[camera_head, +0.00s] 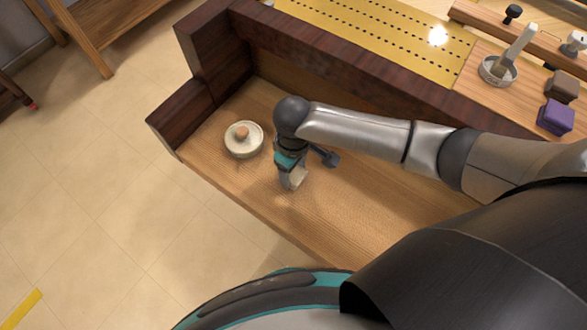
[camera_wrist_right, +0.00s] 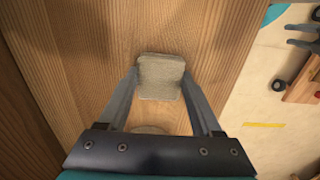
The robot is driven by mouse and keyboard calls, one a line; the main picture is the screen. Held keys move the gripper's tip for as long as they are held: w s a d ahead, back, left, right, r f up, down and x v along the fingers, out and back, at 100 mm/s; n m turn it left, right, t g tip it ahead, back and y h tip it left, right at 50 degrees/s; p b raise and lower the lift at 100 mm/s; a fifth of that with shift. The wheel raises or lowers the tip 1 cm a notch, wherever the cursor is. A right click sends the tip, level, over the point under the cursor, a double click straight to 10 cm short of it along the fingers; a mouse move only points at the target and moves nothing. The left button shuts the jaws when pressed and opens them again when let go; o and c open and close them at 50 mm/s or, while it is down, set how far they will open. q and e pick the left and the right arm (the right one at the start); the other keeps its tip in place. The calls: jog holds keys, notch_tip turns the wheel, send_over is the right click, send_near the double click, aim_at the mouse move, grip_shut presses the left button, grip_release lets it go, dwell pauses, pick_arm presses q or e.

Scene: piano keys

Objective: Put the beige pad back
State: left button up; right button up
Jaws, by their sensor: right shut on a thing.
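My right gripper (camera_head: 292,184) points down over the wooden key ledge (camera_head: 325,215), left of its middle. In the right wrist view, the gripper (camera_wrist_right: 162,82) is shut on the beige pad (camera_wrist_right: 160,76), a small squarish block with rounded corners between the fingertips. In the head view the pad is mostly hidden by the fingers. I cannot tell whether the pad touches the ledge. My left gripper is in neither view.
A round pale dish with a wooden knob (camera_head: 243,140) sits on the ledge left of my gripper. A purple block (camera_head: 556,117), a brown block (camera_head: 562,86) and a grey mortar (camera_head: 498,70) stand on the upper shelf at right. The dark raised board (camera_head: 320,60) runs behind the ledge.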

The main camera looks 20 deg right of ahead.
aim_at(293, 173)
jog(key=o, duration=1.3)
jog(key=shift+f, duration=0.1)
notch_tip(293, 173, up, 12)
jog(key=p, duration=0.4)
jog(key=shift+r, duration=0.2)
